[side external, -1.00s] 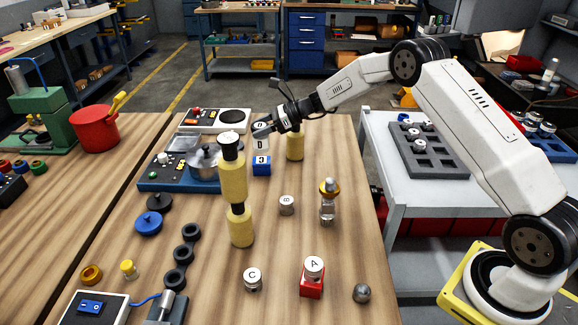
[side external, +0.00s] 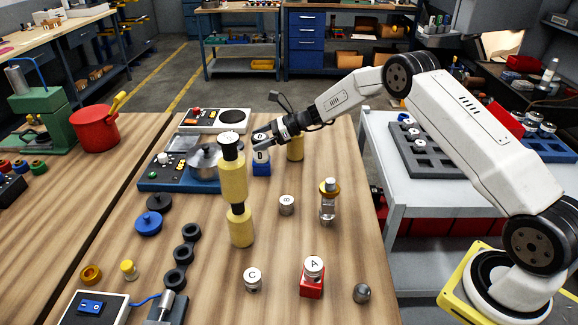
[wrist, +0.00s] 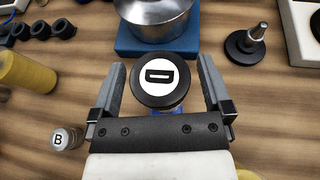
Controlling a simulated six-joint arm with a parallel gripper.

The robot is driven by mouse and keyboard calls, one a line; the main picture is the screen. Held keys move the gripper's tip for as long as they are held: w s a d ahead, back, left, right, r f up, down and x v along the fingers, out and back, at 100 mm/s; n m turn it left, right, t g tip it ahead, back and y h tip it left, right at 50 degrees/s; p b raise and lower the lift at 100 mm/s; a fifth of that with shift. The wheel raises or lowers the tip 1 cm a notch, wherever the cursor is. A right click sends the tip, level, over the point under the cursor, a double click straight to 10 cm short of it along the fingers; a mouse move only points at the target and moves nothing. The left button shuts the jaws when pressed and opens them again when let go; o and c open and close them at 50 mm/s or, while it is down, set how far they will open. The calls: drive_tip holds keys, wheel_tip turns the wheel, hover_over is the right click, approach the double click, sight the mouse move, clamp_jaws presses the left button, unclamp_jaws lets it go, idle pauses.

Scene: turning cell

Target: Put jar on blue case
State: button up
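The jar (side external: 261,156), with a dark lid and a white label marked D, is upright and appears to stand on the blue case (side external: 261,169). In the wrist view the jar's lid (wrist: 163,76) is between the fingers of my gripper (wrist: 162,66), with a gap on each side. My gripper (side external: 263,140) is open around the jar's upper part in the side view. Only a sliver of the blue case (wrist: 165,111) shows below the lid in the wrist view. The contact under the jar is partly hidden.
A steel pot (side external: 204,162) on a blue-edged panel stands close left. A tall yellow-and-black stack (side external: 236,190) is in front left, and a yellow cylinder (side external: 295,147) behind right. Jar B (side external: 286,205) and a metal fitting (side external: 328,204) stand nearer, with bare wood between.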

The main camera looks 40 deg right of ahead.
drive_tip(key=shift+r, duration=0.2)
drive_tip(key=v, duration=1.2)
drive_tip(key=shift+s+f, duration=0.1)
idle(0.5)
drive_tip(key=s+a+n+g+h, duration=0.2)
drive_tip(key=s+a+n+h, duration=0.3)
drive_tip(key=s+n, duration=0.7)
drive_tip(key=s+a+f+n+g+h, duration=0.1)
drive_tip(key=s+a+n+g+h, duration=0.2)
drive_tip(key=s+n, duration=1)
drive_tip(key=s+a+h, duration=0.2)
drive_tip(key=s, duration=0.3)
drive_tip(key=shift+a+f+h, duration=0.35)
drive_tip(key=shift+a+h, duration=0.05)
drive_tip(key=shift+s, duration=0.1)
